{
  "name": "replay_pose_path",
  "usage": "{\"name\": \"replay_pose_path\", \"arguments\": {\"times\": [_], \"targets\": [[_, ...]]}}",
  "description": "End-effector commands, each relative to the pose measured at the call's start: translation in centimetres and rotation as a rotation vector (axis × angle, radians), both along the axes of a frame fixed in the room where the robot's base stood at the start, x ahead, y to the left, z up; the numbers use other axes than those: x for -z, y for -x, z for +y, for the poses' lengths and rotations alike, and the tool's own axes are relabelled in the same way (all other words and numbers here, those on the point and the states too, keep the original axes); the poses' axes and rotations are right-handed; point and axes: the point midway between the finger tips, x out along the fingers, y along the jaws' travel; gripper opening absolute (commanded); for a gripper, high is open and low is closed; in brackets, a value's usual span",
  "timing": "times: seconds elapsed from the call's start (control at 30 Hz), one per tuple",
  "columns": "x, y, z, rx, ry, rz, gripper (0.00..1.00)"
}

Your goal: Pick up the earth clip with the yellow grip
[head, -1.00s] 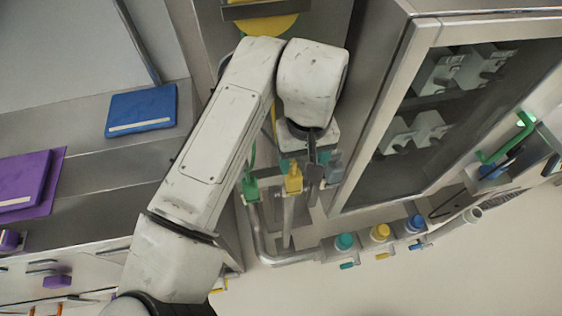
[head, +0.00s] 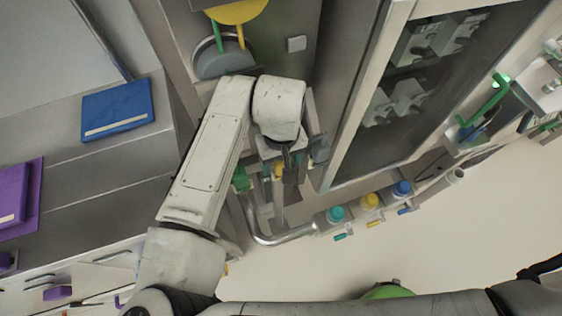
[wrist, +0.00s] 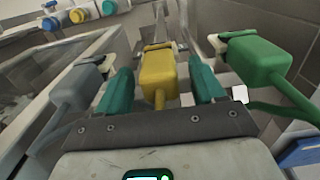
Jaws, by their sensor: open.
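The earth clip with the yellow grip (wrist: 158,70) stands in the middle of the wrist view, with its cable running toward my gripper. My gripper (wrist: 161,84) is open, with one teal finger on each side of the yellow grip. A narrow gap shows on both sides, and I see no firm contact. In the head view the yellow clip (head: 279,170) is partly hidden by my gripper (head: 284,162). A grey clip (wrist: 82,82) is to the left and a green clip (wrist: 258,60) to the right in the wrist view, both outside the fingers.
The clips sit near a bent metal pipe (head: 285,236). A glass-fronted cabinet (head: 385,110) stands close on the right. Teal, yellow and blue capped bottles (head: 370,201) are in a row below it. A blue folder (head: 116,108) lies on the left counter.

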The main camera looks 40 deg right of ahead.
Motion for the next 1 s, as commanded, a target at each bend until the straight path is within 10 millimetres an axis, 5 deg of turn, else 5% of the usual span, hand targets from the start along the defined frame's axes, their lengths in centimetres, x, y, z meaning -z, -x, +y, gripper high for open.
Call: {"name": "replay_pose_path", "arguments": {"times": [0.37,1.0], "targets": [[1.16,0.01,-0.01,0.001,-0.001,0.0,0.67],[1.12,0.0,0.0,0.0,-0.001,0.0,0.06]]}}
